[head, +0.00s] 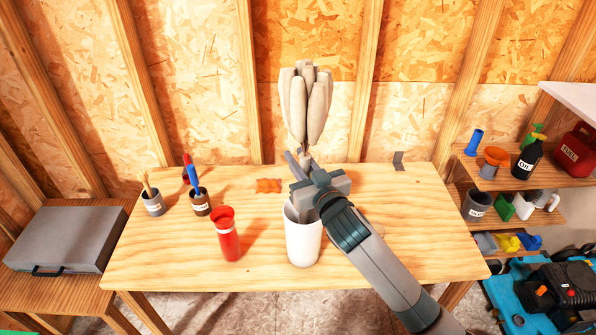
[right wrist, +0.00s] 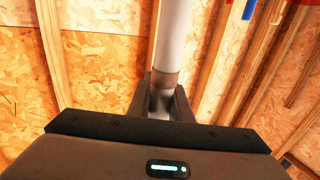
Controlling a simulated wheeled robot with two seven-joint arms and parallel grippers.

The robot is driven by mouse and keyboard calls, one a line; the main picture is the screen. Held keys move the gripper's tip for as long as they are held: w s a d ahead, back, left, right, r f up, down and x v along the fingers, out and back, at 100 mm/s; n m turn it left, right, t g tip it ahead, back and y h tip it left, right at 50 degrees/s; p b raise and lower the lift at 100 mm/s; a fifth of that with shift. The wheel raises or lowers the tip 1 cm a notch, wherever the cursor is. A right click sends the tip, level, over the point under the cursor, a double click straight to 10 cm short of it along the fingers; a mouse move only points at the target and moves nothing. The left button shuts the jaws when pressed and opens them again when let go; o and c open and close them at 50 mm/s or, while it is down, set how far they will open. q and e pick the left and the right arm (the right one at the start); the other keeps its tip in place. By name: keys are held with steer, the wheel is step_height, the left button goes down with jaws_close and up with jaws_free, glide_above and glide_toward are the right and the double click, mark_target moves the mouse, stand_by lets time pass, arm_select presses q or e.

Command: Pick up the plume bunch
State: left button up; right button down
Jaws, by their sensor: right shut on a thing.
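The plume bunch (head: 306,100), several pale beige plumes on thin stems, stands upright above the table in the head view. My right gripper (head: 308,172) is shut on its stems, just below the plumes. In the right wrist view a pale upright shaft with a tan band (right wrist: 168,78) rises from between the closed fingers (right wrist: 160,103). A white vase (head: 303,240) stands on the table directly below the gripper. The gripper hides the lower stems, so I cannot tell whether they are still inside the vase. My left gripper is not in view.
On the wooden table (head: 145,255) stand a red cup (head: 226,238) and small pots with brushes (head: 152,202) and tools (head: 200,202). An orange cloth (head: 268,186) lies behind. Shelves with bottles (head: 530,155) are at right, a grey case (head: 65,238) at left. The table's right side is mostly clear.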

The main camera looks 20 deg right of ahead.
step_height(320, 180, up, 13)
steer(key=b, duration=0.2)
steer(key=shift+b, duration=0.35)
steer(key=shift+r, duration=0.15)
